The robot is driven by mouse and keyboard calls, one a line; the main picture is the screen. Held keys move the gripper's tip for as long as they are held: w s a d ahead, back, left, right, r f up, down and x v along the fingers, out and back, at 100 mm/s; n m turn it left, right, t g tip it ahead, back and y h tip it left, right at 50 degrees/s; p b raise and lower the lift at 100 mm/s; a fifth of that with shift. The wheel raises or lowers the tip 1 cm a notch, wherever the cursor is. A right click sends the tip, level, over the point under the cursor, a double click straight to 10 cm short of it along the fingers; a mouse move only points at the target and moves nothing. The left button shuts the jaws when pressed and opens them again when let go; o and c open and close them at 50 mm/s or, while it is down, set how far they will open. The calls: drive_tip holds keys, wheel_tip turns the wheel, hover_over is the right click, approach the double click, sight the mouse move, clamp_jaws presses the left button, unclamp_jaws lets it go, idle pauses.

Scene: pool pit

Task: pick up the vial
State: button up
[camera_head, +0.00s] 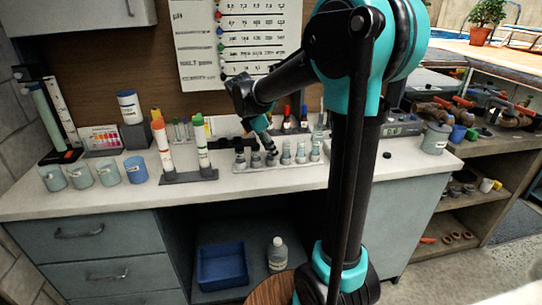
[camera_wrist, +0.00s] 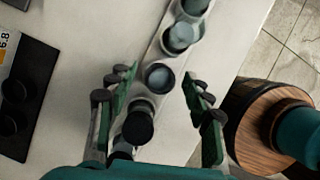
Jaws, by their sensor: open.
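A pale rack (camera_head: 272,166) on the white counter holds a row of small vials, some pale grey-green, some with dark caps. My gripper (camera_wrist: 157,80) is open, above the rack and pointing down. In the wrist view, a vial with a round grey top (camera_wrist: 160,77) stands between its fingertips. A dark-capped vial (camera_wrist: 138,124) is just behind it, nearer the palm. Paler vials (camera_wrist: 178,38) stand farther along the row. No finger visibly closes on a vial.
A grey stand with two tall tubes (camera_head: 190,177) is left of the rack. Several cups (camera_head: 136,170) line the counter's left. A grey canister (camera_head: 436,137) stands at the right. A wooden barrel-like top (camera_wrist: 254,124) is beside the counter edge. Bare counter lies in front of the rack.

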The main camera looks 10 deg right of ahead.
drive_tip(key=c, duration=1.1)
wheel_tip(320, 180, up, 20)
drive_tip(key=shift+r, duration=0.1)
idle(0.4)
